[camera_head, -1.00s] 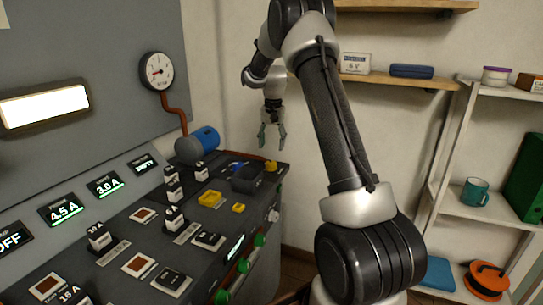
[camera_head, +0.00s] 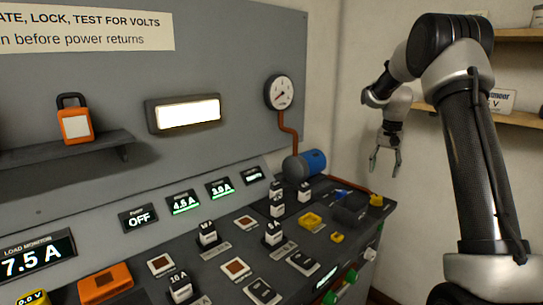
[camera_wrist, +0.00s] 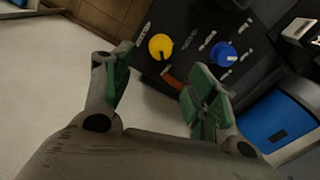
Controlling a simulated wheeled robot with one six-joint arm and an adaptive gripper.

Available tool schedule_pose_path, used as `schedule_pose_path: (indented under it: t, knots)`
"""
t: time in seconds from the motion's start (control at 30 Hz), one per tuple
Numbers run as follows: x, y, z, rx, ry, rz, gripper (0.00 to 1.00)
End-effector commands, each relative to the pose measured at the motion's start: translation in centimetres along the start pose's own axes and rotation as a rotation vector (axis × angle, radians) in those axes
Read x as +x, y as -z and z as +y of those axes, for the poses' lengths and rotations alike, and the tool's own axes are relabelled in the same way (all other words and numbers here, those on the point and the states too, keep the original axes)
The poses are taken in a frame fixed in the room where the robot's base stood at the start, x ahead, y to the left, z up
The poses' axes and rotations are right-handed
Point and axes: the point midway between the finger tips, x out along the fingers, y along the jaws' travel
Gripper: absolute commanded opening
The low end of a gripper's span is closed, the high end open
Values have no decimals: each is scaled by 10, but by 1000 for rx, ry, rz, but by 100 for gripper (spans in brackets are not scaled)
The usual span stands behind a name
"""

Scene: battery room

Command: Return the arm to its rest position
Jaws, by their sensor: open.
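My gripper (camera_head: 384,161) hangs from my arm at the right of the head view, fingers pointing down, beyond the far right end of the grey control bench (camera_head: 215,285). It is open and nothing shows between its fingers. In the wrist view the two green-padded fingers (camera_wrist: 160,92) are spread apart. A yellow knob (camera_wrist: 160,46) and a blue knob (camera_wrist: 223,54) on a dark panel show past the fingertips. The arm is bent, with its elbow high at the upper right of the head view.
A blue cylinder (camera_head: 304,165) and a round gauge (camera_head: 280,92) stand near the bench's back. An orange padlock (camera_head: 75,124) stands on a dark shelf (camera_head: 70,152). Wall shelves (camera_head: 520,118) are behind my arm. Plain wall (camera_head: 345,90) lies between gauge and gripper.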

Motion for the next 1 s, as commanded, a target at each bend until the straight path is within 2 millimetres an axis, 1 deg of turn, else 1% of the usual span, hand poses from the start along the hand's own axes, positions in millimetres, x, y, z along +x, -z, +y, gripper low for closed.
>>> schedule_pose_path:
  t: [0.03,0.07,0.1,0.13,0.2,0.27,0.3,0.37,0.4,0.47,0.5,0.57,0.6,0.67,0.7,0.8,0.9,1.0]
  knots:
    - [15,-13,7,-30,-16,-34,58]
    - [22,-21,11,-53,-24,-51,58]
    - [24,-37,19,-90,-31,-68,58]
    - [22,-49,24,-119,-33,-74,58]
    - [10,-77,34,-180,-35,-80,58]
    - [0,-99,41,-223,-35,-78,58]
    - [-8,-114,46,-252,-34,-74,58]
    - [-20,-138,54,-295,-31,-65,58]
    - [-29,-155,59,-324,-29,-56,58]
    - [-42,-182,68,-366,-24,-40,58]
    - [-50,-200,75,-394,-21,-26,58]
    - [-61,-229,85,-435,-15,-3,58]
    - [-67,-248,92,-460,-11,15,58]
    - [-74,-274,103,-493,-5,42,58]
    - [-77,-291,110,-513,0,63,58]
    - [-83,-330,126,-550,15,120,58]
    - [-86,-359,139,-571,34,182,58]
    - [-92,-376,146,-586,55,244,58]
